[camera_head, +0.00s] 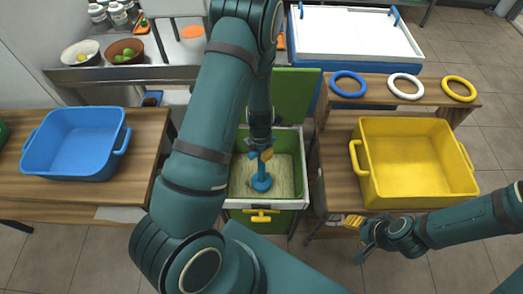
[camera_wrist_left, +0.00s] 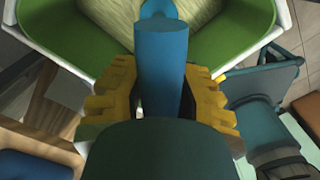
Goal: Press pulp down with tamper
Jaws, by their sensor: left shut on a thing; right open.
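The blue tamper (camera_head: 261,183) stands upright in the green press box (camera_head: 300,165), its foot on the pale pulp (camera_head: 281,182). My left gripper (camera_head: 261,155) is shut on the upper part of the tamper's handle. In the left wrist view, the handle (camera_wrist_left: 161,80) runs between the yellow fingers of the left gripper (camera_wrist_left: 158,100), toward the pulp (camera_wrist_left: 200,15) beyond. My right gripper (camera_head: 357,222) is open and empty, outside the box to its right, near the front edge of the right table. The tamper's top is hidden by the gripper.
A blue basin (camera_head: 75,142) sits on the left table. A yellow basin (camera_head: 415,165) sits on the right table, with blue (camera_head: 348,84), white (camera_head: 406,87) and yellow (camera_head: 459,89) rings behind it. A green lid (camera_head: 292,95) stands behind the box; a yellow handle (camera_head: 261,217) is on its front.

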